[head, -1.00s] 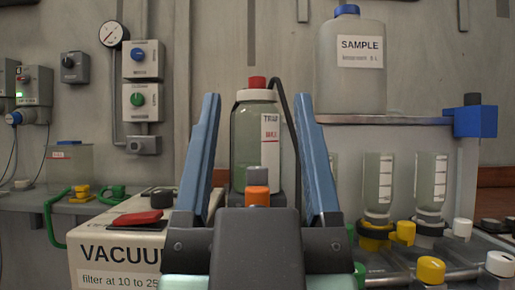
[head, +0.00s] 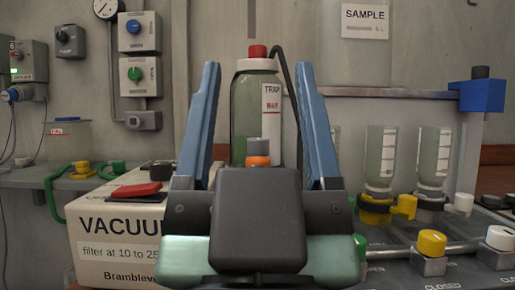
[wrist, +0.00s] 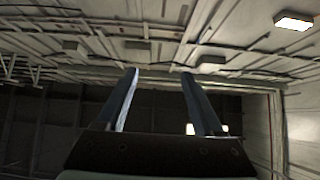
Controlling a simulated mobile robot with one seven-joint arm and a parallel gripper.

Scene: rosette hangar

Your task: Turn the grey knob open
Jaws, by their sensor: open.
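My gripper (head: 258,75) points forward in the middle of the head view, its two blue fingers wide apart and empty. It also shows open in the wrist view (wrist: 160,73). Between the fingers, beyond them, stands a TRAP bottle (head: 250,110) with a red cap. A small grey block with an orange band (head: 258,152) shows low in front of the bottle, partly hidden by my gripper body. I cannot tell whether it is the grey knob. Another dark grey knob (head: 481,72) sits on a blue block at the right, well away from my fingers.
A VACUUM box (head: 120,235) stands left of my gripper. Yellow (head: 431,243) and white (head: 500,238) knobs sit at lower right, near inverted bottles (head: 381,160). Wall boxes with blue (head: 133,26) and green (head: 135,73) knobs are at upper left.

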